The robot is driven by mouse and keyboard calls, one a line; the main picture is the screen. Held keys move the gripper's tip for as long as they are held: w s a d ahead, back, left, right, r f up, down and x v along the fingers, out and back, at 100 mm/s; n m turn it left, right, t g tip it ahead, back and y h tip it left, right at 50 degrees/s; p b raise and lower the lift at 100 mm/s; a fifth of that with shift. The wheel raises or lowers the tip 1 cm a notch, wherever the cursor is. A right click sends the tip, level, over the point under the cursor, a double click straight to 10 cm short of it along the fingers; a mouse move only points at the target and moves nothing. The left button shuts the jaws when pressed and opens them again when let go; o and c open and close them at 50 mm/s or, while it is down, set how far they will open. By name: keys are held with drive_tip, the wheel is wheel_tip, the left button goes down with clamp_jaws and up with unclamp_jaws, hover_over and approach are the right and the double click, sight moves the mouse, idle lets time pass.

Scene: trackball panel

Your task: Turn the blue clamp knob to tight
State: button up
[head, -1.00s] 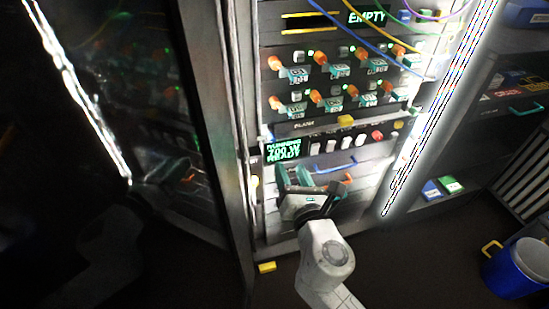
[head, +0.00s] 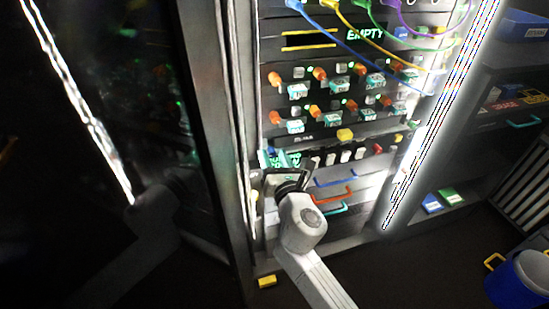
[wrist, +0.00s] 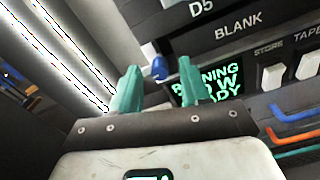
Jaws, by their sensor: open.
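The blue clamp knob (wrist: 160,68) shows in the wrist view, small and rounded, at the left edge of the rack panel beside the green-lettered display (wrist: 207,80). My gripper (wrist: 159,68) is open, with its two teal fingers apart and empty. The knob appears between the fingertips in the picture; how far beyond them it lies I cannot tell, and no contact shows. In the head view my gripper (head: 286,172) is at the rack's lower left, in front of the display. The knob cannot be made out clearly there.
Blue, orange and teal handles (head: 335,192) lie right of my gripper. A dark door (head: 200,120) stands close on the left. A blue bucket (head: 520,280) stands at lower right.

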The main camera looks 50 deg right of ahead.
clamp_jaws()
idle(0.5)
